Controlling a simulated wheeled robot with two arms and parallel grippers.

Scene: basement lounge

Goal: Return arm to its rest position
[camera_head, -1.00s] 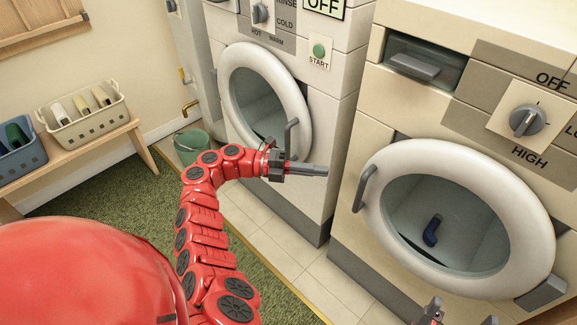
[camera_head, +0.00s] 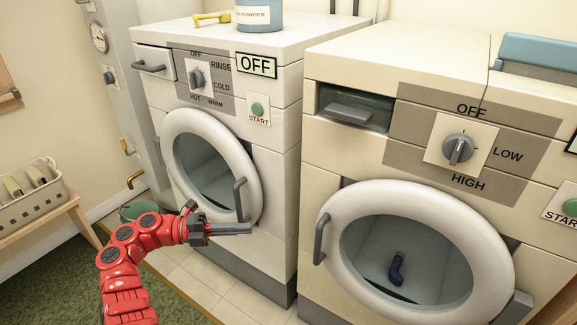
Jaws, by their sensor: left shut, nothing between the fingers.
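My left arm (camera_head: 135,248) is red and comes in from the bottom left. Its dark gripper (camera_head: 240,229) is shut and empty, pointing right in front of the left washing machine (camera_head: 262,190). The gripper overlaps the lower end of that machine's door handle (camera_head: 240,198) in the picture; I cannot tell whether they touch. My right gripper is out of view.
The right machine (camera_head: 315,160) has a closed round door (camera_head: 335,275) with a blue item (camera_head: 397,268) inside. A green bucket (camera_head: 139,209) stands behind my left arm. A bench (camera_head: 40,226) with a beige basket (camera_head: 45,203) is at the left. Tiled floor shows between.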

